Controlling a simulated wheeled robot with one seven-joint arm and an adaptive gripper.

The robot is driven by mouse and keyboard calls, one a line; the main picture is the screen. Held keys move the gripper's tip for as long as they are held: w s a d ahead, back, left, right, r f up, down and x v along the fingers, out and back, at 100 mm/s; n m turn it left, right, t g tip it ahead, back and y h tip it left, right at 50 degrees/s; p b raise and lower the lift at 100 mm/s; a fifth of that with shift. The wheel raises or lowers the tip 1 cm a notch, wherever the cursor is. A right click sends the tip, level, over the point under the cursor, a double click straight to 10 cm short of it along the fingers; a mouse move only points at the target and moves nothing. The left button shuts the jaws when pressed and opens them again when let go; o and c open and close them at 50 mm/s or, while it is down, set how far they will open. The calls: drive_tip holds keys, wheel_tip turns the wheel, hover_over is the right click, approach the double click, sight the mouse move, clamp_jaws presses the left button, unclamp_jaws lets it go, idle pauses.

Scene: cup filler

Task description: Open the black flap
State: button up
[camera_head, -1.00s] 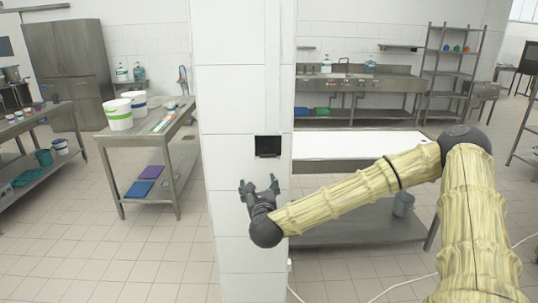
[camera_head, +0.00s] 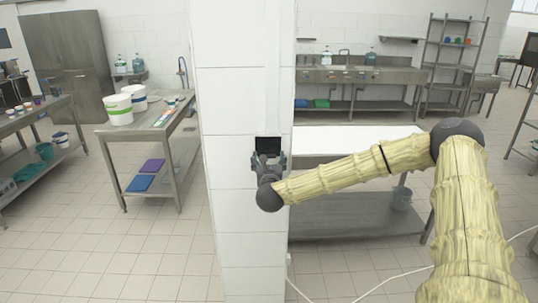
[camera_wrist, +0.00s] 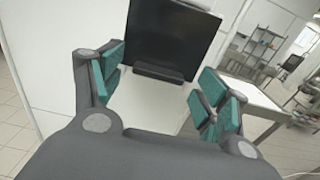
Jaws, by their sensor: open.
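The black flap (camera_head: 268,145) is a small dark square on the white tiled pillar. In the wrist view the flap (camera_wrist: 160,38) fills the upper middle, with a dark ledge or lip (camera_wrist: 158,73) along its lower edge. My gripper (camera_head: 268,160) is at the pillar, just below and in front of the flap. In the wrist view my gripper (camera_wrist: 160,95) is open, its green-padded fingers spread to either side below the flap's lower edge, with nothing between them. The flap looks closed. I cannot tell whether a finger touches the pillar.
The white pillar (camera_head: 235,80) stands in front of me. To its right is a white-topped table (camera_head: 350,137) with a lower shelf. To its left is a metal table (camera_head: 140,130) with white buckets (camera_head: 118,110). Tiled floor lies open around the pillar.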

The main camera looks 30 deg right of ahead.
drive_tip(key=shift+w+d, duration=0.4)
drive_tip(key=shift+w, duration=0.1)
drive_tip(key=shift+c, duration=0.4)
drive_tip(key=c, duration=1.4)
drive_tip(key=shift+a, duration=0.1)
